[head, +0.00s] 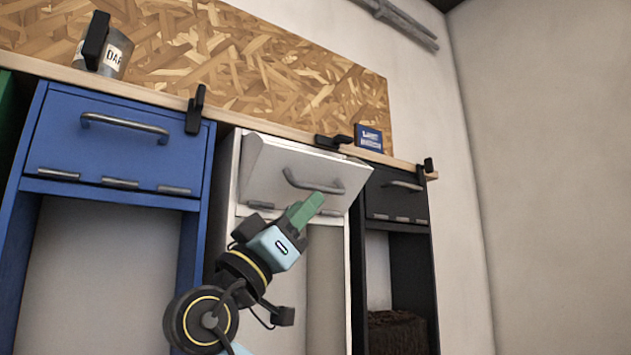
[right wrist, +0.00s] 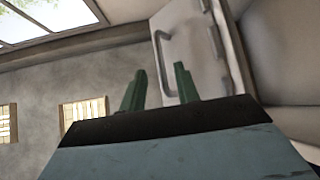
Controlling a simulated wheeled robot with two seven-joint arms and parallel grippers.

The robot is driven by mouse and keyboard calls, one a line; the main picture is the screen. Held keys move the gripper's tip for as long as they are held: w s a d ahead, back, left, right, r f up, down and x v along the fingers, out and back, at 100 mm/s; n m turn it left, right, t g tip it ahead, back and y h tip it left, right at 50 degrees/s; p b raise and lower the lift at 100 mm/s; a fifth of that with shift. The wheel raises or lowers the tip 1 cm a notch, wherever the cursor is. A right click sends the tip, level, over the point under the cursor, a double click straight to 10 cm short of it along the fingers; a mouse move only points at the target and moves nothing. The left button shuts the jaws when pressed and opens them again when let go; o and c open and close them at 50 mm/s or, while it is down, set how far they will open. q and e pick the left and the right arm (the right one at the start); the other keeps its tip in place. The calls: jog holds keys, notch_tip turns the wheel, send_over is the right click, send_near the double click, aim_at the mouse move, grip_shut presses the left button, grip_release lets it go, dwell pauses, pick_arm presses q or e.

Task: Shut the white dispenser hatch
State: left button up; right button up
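The white dispenser hatch (head: 280,165) is tilted open, its top edge leaning out from the white dispenser (head: 233,185) and its lower edge at the hinges. A dark gap shows at its left side. It has a curved grey handle (head: 313,184). My right gripper (head: 310,206), with green fingers, is in front of the hatch, just below the handle. I cannot tell whether the fingers touch the hatch. My left gripper is not in view.
A blue dispenser (head: 95,145) on the left and a black dispenser (head: 393,195) on the right have closed hatches. A wooden shelf (head: 150,98) above holds black clamps, a tin (head: 113,55) and a blue sign (head: 369,138).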

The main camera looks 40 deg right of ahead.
aim_at(305, 177)
jog(key=p+x, duration=0.1)
jog(key=x, duration=0.3)
jog(key=shift+d+r, duration=0.1)
jog(key=shift+c, duration=0.2)
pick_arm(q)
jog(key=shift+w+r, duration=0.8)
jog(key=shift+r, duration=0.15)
pick_arm(e)
grip_shut()
